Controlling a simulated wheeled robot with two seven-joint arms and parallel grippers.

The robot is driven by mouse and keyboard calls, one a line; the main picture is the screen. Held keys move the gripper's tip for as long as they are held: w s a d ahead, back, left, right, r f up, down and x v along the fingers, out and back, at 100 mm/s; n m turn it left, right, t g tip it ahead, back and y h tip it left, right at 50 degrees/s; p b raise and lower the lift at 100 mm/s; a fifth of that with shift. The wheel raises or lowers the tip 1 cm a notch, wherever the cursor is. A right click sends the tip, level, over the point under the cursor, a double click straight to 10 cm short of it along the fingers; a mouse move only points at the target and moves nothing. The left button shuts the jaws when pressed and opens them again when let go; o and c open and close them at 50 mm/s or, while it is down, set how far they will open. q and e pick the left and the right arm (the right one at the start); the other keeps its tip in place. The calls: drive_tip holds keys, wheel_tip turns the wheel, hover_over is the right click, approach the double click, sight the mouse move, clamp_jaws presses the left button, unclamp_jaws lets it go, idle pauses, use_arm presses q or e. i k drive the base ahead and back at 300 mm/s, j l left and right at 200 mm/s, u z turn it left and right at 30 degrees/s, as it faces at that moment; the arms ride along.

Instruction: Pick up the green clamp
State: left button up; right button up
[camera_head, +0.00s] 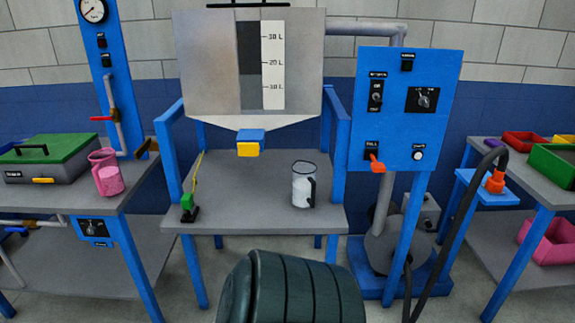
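A small green clamp (187,203) with a black base stands upright at the front left of the grey middle table (245,219). A thin yellow strip or cord runs up from it toward the back of the table. Neither of my grippers is in view, and nothing is seen holding the clamp.
Blue posts flank the table. A dark ribbed drum-like shape (300,290) fills the bottom centre. The tabletop between clamp and jug is clear.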

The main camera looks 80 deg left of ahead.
sight(187, 201)
drive_tip(key=u, duration=3.35)
